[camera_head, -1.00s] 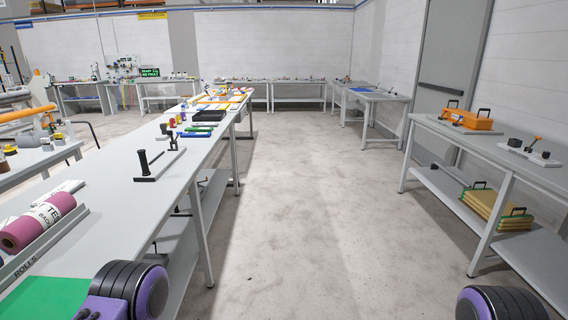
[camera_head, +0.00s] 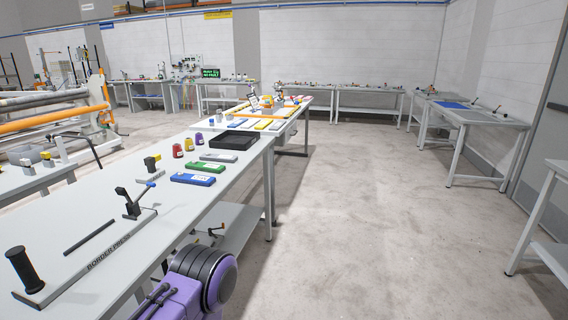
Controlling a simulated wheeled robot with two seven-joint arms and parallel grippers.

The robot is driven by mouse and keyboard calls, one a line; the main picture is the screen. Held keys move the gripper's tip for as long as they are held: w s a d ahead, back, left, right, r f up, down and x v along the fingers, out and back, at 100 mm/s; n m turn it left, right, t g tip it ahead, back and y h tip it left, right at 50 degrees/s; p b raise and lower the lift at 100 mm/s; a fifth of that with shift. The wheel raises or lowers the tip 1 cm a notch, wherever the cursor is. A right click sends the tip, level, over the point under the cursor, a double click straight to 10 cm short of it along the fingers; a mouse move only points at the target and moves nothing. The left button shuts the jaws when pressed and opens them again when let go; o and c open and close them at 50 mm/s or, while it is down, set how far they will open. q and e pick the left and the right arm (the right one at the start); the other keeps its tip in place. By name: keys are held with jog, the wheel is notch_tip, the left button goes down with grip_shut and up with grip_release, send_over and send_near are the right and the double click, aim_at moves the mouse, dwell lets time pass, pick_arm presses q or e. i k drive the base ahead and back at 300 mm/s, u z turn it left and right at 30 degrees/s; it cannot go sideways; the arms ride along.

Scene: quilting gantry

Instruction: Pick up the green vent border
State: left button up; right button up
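A border press (camera_head: 92,262) with a black handle and a clamp lever lies nearer on the same table. Neither gripper is in view; only a purple and black part of my arm shows at the bottom.
A black tray (camera_head: 234,141) sits beyond the bars, with small red and purple pieces to its left. A farther table (camera_head: 262,116) holds several coloured strips. The floor (camera_head: 350,215) right of the long table is clear. Another table edge stands at the far right.

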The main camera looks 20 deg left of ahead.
aim_at(218, 169)
jog(key=i, duration=1.15)
jog(key=u, duration=0.1)
